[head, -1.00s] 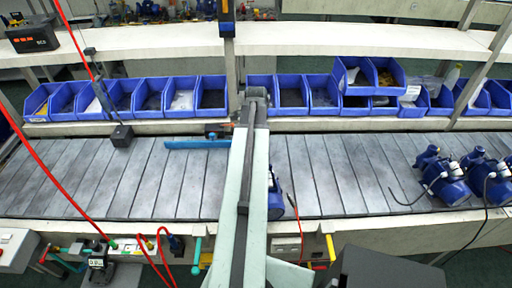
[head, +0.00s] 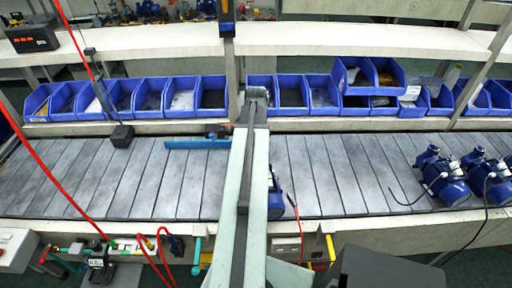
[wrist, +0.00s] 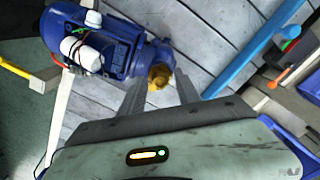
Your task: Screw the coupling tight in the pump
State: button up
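A blue pump (wrist: 95,45) with white parts on its side lies on the grey slatted conveyor. A brass coupling (wrist: 160,76) sits at the pump's right end in the wrist view. My gripper (wrist: 161,82) has its two dark fingers spread, with the coupling in line with the gap between their tips. I cannot tell whether either finger touches it, nor how deep the coupling sits in the pump. In the head view my arm covers most of this pump (head: 275,198), and the coupling and fingertips are hidden there.
More blue pumps (head: 445,180) with black cables stand on the conveyor (head: 330,175) at the right. A blue bar (head: 198,144) lies at its far edge. Blue bins (head: 180,95) line the back. A red hose (head: 45,175) hangs at the left.

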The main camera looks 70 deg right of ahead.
grip_shut()
jog(key=m, duration=0.3)
jog(key=shift+m, duration=0.3)
jog(key=shift+c, duration=1.8)
grip_release()
jog(key=shift+m, duration=0.6)
jog(key=o, duration=0.4)
jog(key=shift+c, duration=0.2)
